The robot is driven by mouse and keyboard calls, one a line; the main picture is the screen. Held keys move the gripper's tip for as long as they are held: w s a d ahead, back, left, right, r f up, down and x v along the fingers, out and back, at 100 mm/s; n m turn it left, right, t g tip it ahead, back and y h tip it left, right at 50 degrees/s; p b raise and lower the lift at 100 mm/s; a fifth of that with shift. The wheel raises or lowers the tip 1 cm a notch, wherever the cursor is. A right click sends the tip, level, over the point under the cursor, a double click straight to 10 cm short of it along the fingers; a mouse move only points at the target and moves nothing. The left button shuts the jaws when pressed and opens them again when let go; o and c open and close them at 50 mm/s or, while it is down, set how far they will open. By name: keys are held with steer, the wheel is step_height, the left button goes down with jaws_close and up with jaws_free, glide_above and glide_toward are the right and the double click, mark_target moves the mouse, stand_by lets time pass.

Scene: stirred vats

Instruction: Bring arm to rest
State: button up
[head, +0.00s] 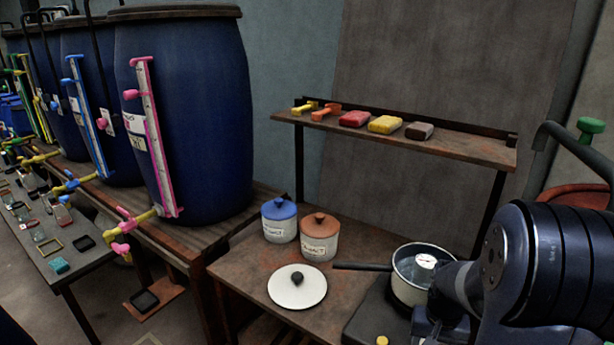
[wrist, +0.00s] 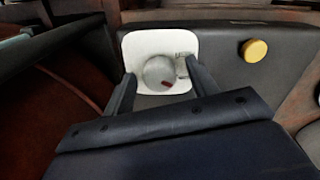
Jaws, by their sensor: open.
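My arm comes in from the right in the head view, its wrist low beside a saucepan (head: 408,290) on a dark hotplate (head: 375,320). In the wrist view my gripper (wrist: 157,78) is open, its two dark fingers apart on either side of a round grey knob (wrist: 160,72). The knob has a red mark and sits on a white plate on the hotplate's dark front. I cannot tell whether the fingers touch the knob. My fingertips are hidden in the head view.
A yellow button (wrist: 254,50) sits right of the knob. A white lid (head: 297,290), a blue-lidded jar (head: 279,222) and a brown-lidded jar (head: 320,240) stand on the bench. A shelf (head: 450,147) holds colored blocks behind. Large blue vats (head: 205,110) stand at left.

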steer(key=m, duration=0.5)
steer(key=shift+b, duration=0.4)
steer(key=m+b, duration=0.1)
steer(key=m, duration=0.3)
steer(key=shift+m, duration=0.4)
step_height(320, 180, up, 11)
steer(key=p, duration=0.2)
steer(key=shift+w, duration=0.2)
steer(key=shift+a+f, duration=0.1)
steer(key=shift+a, duration=0.05)
